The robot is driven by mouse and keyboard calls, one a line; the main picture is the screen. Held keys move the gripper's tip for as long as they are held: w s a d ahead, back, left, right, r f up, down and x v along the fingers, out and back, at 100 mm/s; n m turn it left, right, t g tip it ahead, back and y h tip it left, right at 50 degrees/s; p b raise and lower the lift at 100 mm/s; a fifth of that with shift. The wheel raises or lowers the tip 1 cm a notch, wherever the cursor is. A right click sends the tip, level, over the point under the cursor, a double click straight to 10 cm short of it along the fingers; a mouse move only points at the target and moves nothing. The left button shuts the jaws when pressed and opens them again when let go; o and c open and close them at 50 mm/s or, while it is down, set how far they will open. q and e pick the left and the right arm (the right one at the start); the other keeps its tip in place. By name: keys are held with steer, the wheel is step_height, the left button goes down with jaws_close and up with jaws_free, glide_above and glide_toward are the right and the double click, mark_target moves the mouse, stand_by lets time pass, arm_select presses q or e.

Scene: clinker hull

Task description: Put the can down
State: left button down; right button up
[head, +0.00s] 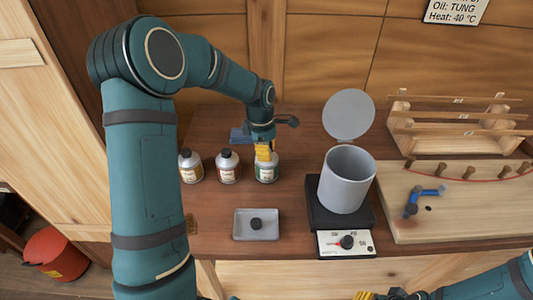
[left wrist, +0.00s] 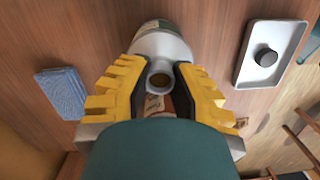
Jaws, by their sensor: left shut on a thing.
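The can (head: 266,171) is pale metal with a green-and-white label, upright in the head view. My left gripper (head: 264,153) comes down on it from above, shut on its neck. In the left wrist view the uncapped neck of the can (left wrist: 160,78) is between the yellow fingers. The can's base is level with the neighbouring cans or close to it; I cannot tell whether it touches the bench (head: 290,205). Only yellow parts of my right gripper (head: 366,295) show at the bottom edge of the head view.
Two black-capped cans, one in the middle (head: 228,167) and one at left (head: 191,166), stand beside it. A blue cloth (left wrist: 62,92) lies behind. A grey tray (head: 240,232) holds a black cap (head: 256,224). A grey pot (head: 348,182) stands on a black heater at right.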

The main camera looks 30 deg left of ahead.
arm_select(q)
steer(key=shift+f, duration=0.15)
steer(key=c, duration=1.3)
jaws_free()
steer(key=shift+f, duration=0.15)
steer(key=o, duration=0.4)
steer(key=r, duration=0.4)
steer(key=r+p, duration=0.1)
steer(key=r, duration=0.3)
steer(key=a+r+p, duration=0.1)
steer(key=r, duration=0.3)
steer(key=shift+s+a+r, duration=0.1)
steer(key=shift+s+r, duration=0.05)
steer(key=shift+s, duration=0.05)
steer(key=shift+r, duration=0.1)
